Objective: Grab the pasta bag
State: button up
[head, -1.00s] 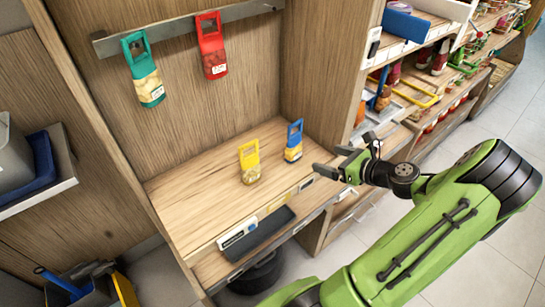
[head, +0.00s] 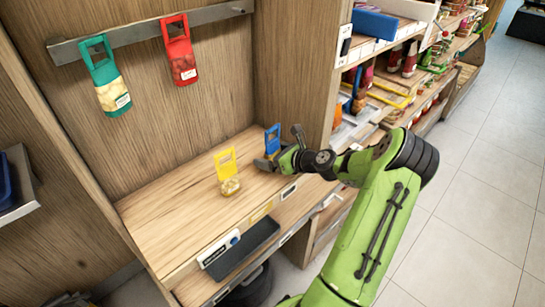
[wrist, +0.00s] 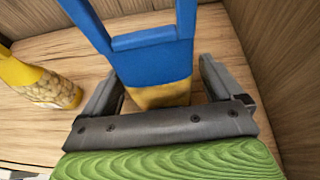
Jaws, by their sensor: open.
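The blue-topped pasta bag (head: 272,138) stands upright on the wooden shelf, near its right end. In the wrist view the blue bag (wrist: 155,65) rises between the two fingers of my gripper (wrist: 160,80). The fingers are open, one on each side of the bag, and I cannot tell whether either touches it. In the head view my gripper (head: 280,150) partly hides the bag's lower part. A yellow-topped pasta bag (head: 227,172) stands to the left on the same shelf, and it also shows in the wrist view (wrist: 40,82), outside the fingers.
A green bag (head: 105,78) and a red bag (head: 179,52) hang from a metal rail (head: 140,36) on the back wall. A wooden side wall (head: 297,70) rises close to the right of the blue bag. The left part of the shelf (head: 165,215) is bare.

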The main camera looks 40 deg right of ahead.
jog(key=c, duration=1.1)
